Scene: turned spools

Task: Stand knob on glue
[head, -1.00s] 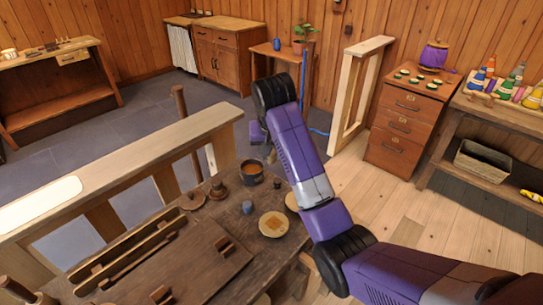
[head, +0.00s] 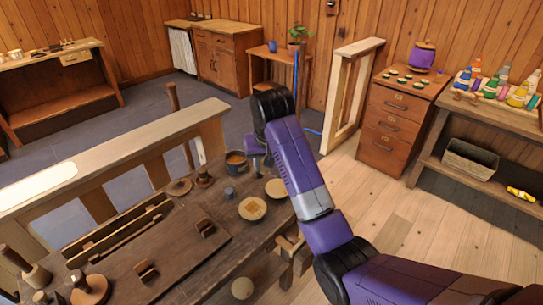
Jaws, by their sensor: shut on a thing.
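My gripper (head: 257,166) hangs from my purple arm at the far right part of the workbench, just right of the mug. It is shut on a small dark thing, taken to be the knob (head: 258,174); it is tiny here and its shape is hard to make out. A pale round disc (head: 244,212) lies on the bench nearer to me, with a square orange-tan patch (head: 254,207) on it that looks like the glue. The gripper is beyond this disc and apart from it. Another pale disc (head: 274,194) is partly hidden behind my arm.
A mug (head: 236,167) with orange-brown contents, a grey-blue cup (head: 230,193) and turned wooden spools (head: 204,178) stand close by on the workbench (head: 215,265). A long wooden rack (head: 120,232) lies to the left. A wooden rail (head: 130,140) runs along the far side.

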